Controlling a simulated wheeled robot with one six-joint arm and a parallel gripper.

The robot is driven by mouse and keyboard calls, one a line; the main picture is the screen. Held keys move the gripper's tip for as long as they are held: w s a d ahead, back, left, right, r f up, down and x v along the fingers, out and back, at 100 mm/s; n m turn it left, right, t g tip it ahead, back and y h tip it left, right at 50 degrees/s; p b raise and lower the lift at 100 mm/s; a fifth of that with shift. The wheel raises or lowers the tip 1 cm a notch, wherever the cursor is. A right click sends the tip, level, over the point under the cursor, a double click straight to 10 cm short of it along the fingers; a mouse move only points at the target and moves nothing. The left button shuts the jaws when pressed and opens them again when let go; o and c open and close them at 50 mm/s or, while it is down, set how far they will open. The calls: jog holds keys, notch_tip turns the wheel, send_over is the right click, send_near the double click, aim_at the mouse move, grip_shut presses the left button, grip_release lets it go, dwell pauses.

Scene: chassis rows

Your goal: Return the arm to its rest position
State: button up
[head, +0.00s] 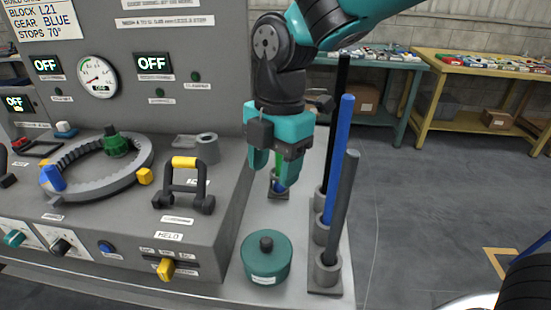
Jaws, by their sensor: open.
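My gripper (274,174), teal and black, hangs fingers-down from my arm over the grey ledge (222,268) right of the console. Its two fingers are apart. A narrow green and blue object (278,186) stands in a holder behind and between the fingertips. Most of it is hidden, and I cannot tell whether the fingers touch it. My arm reaches in from the top right, bent at the wrist joint.
Black, blue (338,150) and grey (346,205) rods stand upright right of my gripper. A teal lidded pot (265,260) sits below it. The console (205,235) carries a toothed ring (98,192) and a yellow-gripped handle (184,163). Worktables (480,70) stand behind; floor at right is open.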

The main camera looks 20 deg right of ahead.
jog(key=shift+r, duration=0.25)
jog(key=shift+r, duration=0.1)
